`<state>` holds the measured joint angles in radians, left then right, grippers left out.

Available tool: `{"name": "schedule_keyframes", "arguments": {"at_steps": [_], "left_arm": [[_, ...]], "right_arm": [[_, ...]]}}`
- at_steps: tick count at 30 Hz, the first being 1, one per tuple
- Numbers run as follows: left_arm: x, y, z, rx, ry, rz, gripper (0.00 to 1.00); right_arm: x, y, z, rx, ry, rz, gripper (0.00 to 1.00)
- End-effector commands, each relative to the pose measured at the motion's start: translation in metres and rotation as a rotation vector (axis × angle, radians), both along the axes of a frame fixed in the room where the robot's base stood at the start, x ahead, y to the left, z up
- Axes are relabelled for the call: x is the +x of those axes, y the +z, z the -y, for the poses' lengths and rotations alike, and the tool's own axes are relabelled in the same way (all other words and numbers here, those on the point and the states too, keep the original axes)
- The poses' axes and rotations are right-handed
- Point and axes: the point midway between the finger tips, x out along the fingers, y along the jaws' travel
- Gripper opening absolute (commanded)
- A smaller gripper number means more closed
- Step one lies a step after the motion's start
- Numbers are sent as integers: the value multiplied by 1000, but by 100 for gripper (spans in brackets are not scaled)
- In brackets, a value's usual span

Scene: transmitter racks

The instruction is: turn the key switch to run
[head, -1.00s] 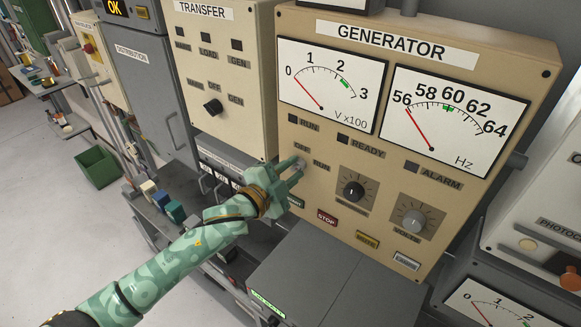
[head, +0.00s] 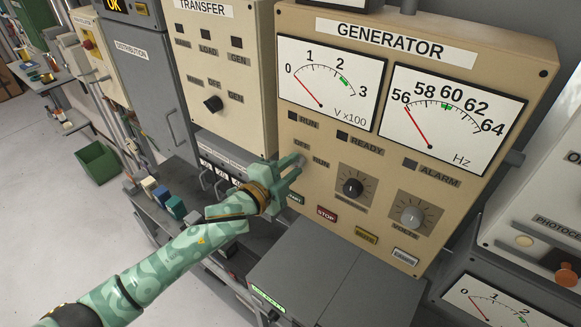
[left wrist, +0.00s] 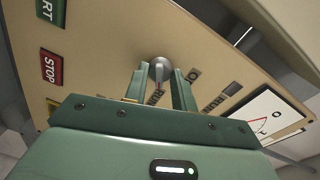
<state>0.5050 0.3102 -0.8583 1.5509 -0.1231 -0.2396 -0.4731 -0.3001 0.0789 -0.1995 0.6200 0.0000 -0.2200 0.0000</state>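The key switch (left wrist: 160,70) is a small grey round switch on the beige generator panel (head: 455,53). In the head view my left gripper (head: 297,166) is at the panel just below the OFF (head: 301,146) and RUN (head: 321,161) labels and largely hides the switch. In the left wrist view, the fingers of my left gripper (left wrist: 159,78) stand apart on either side of the switch, with a narrow gap visible. I cannot tell how deep the switch sits between the fingertips. My right gripper is not in view.
START (head: 295,199) and STOP (head: 327,214) buttons lie just below the gripper. A black knob (head: 352,188) and a grey knob (head: 410,217) are to the right. The transfer panel (head: 226,60) stands left, and a grey cabinet (head: 330,280) juts out below.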

Motion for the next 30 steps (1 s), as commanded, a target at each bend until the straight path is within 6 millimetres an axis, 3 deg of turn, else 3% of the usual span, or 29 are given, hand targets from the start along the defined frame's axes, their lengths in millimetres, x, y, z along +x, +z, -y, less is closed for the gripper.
{"name": "schedule_keyframes", "arguments": {"at_steps": [1, 2, 14, 30], "left_arm": [[0, -1, 0, 1, 0, 0, 40], [0, -1, 0, 1, 0, -1, 48], [-7, -1, -6, 0, 1, -2, 48], [-110, 4, -84, 1, -2, -3, 48]], "right_arm": [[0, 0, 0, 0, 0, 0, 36], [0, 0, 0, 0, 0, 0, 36], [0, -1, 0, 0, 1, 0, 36], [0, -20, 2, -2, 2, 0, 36]]}}
